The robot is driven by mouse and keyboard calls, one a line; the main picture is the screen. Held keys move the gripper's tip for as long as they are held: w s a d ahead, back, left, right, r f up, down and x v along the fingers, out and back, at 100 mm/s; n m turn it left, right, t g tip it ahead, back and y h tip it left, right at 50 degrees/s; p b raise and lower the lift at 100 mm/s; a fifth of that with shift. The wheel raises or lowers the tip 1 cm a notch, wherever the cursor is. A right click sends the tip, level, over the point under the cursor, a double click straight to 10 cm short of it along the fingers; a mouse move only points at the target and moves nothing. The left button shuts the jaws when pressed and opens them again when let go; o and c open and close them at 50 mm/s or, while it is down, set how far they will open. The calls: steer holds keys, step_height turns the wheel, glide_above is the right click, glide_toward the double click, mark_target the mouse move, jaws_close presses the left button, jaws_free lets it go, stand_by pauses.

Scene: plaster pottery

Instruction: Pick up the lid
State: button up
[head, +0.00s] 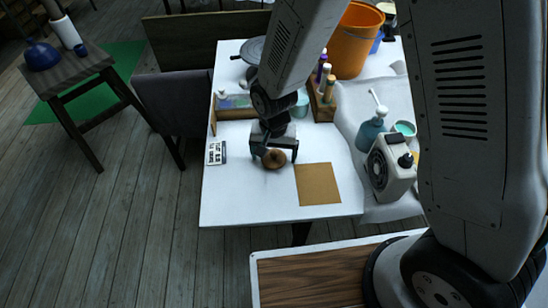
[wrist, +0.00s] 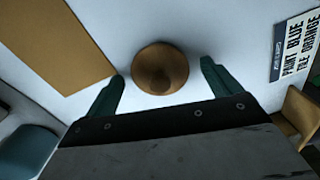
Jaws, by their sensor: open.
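The lid (wrist: 160,62) is a round, tan-brown disc with a darker knob at its middle. It lies on the white tabletop (head: 235,200). In the head view the lid (head: 273,159) sits just below my gripper (head: 274,156), partly hidden by it. In the wrist view my gripper (wrist: 163,80) is open, with its two dark green fingers apart. One fingertip is on each side of the lid, and the lid lies slightly beyond them. I cannot tell how high the fingertips are above the table.
A flat tan sheet (head: 319,184) lies right of the lid. A printed card (head: 216,153) lies to the left. A wooden rack with bottles (head: 325,99), an orange bucket (head: 356,42), a teal pump bottle (head: 370,130) and a cream-coloured device (head: 391,166) stand around. The front-left of the table is clear.

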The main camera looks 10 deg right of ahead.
steer(key=shift+f, duration=0.1)
steer(key=c, duration=1.1)
steer(key=shift+o, duration=0.2)
